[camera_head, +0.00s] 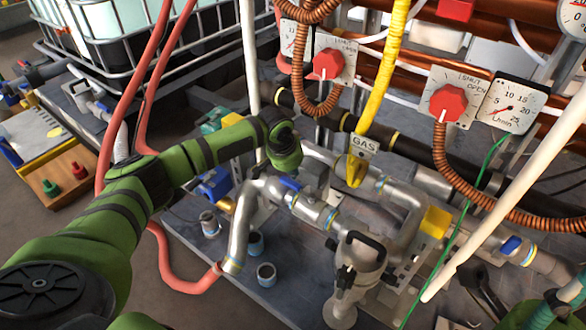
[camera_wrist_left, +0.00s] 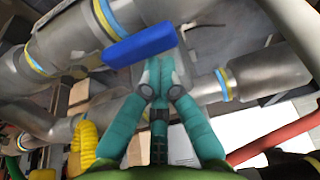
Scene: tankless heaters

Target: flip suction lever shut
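A blue lever (camera_head: 290,184) sits on a silver pipe in the middle of the head view, just below the end of my left arm (camera_head: 285,153). In the left wrist view a blue lever (camera_wrist_left: 140,45) lies across a grey valve body, tilted slightly up to the right. The teal fingers of my left gripper (camera_wrist_left: 157,68) are together with nothing seen between them. Their tips are close under the lever; I cannot tell whether they touch it. In the head view the fingers are hidden by the wrist.
A grey pump (camera_head: 354,270) with a black handle stands in front. Red hoses (camera_head: 170,262) pass beside my arm. Red knobs (camera_head: 329,64) and a yellow hose (camera_head: 388,75) are behind. Pipes crowd the space.

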